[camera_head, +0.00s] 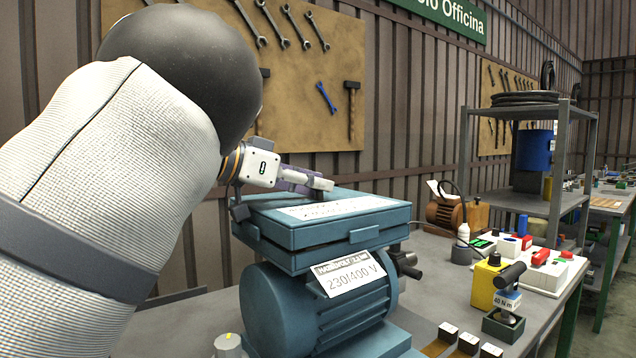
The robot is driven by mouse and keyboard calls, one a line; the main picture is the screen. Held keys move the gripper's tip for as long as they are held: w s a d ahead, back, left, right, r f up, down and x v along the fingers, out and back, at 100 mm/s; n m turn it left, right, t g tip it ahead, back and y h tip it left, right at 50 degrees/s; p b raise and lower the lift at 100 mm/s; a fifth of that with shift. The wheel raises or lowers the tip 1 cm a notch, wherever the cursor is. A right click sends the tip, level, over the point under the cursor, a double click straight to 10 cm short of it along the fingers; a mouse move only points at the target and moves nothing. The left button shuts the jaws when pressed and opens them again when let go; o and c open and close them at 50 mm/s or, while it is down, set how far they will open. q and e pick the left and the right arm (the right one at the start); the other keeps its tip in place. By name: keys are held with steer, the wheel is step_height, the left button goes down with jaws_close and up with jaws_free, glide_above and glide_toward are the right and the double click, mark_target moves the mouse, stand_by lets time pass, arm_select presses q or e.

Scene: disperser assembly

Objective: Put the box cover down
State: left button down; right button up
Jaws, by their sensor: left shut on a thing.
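The box cover (384,222) is a blue-green rectangular lid with a white printed label on top. It lies roughly level at the top of the box (290,261) on the blue-green motor (270,308). A thin dark line runs between cover and box; I cannot tell whether they touch all round. My left gripper (318,183) reaches in from the left to the cover's far edge and is shut on it. The exact grip is partly hidden by the fingers. My right gripper is not in view.
A white "230/400 V" plate (352,277) hangs on the motor's front. On the grey bench to the right stand a yellow block (486,282), a black-handled torque tool (508,290) and a white tray (560,275) of small parts. Several small blocks lie at the bench's front.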

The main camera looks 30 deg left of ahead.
arm_select(q)
steer(key=shift+w+a+f, duration=0.15)
steer(key=shift+a, duration=0.1)
steer(key=c, duration=1.3)
jaws_free()
steer(key=shift+d, duration=0.1)
steer(key=shift+s+a+r, duration=0.2)
steer(key=shift+s+r, duration=0.05)
steer(key=v, duration=1.1)
steer(key=shift+s, duration=0.2)
steer(key=shift+a, duration=0.1)
